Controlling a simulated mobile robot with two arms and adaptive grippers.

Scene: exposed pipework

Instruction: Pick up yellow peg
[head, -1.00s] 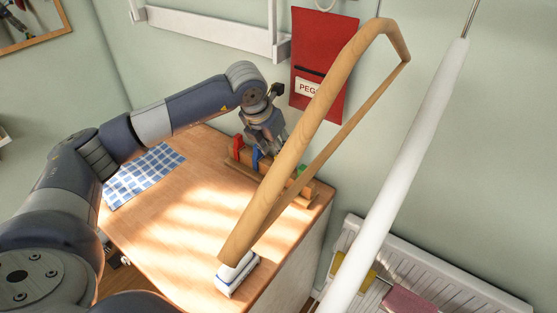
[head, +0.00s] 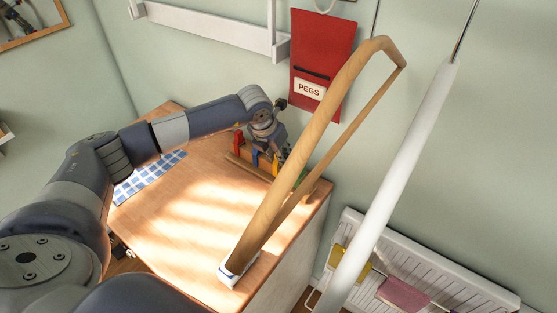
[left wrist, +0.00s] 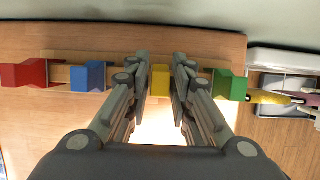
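The yellow peg (left wrist: 160,79) stands in the row of pegs, between the blue peg (left wrist: 89,76) and the green peg (left wrist: 229,85). It also shows in the head view (head: 276,168), partly hidden by my gripper. My left gripper (left wrist: 160,62) is open, with one finger on each side of the yellow peg. A narrow gap seems to show at each side of the peg, but contact is hard to tell. In the head view my left gripper (head: 279,150) is at the rack on the worktop. My right gripper is not in view.
The red peg (left wrist: 24,75) stands at the left end of the row. A large wooden frame (head: 300,155) crosses in front of the rack. A checked cloth (head: 148,178) lies on the wooden worktop (head: 190,215), whose middle is clear. A radiator (head: 440,265) is at the right.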

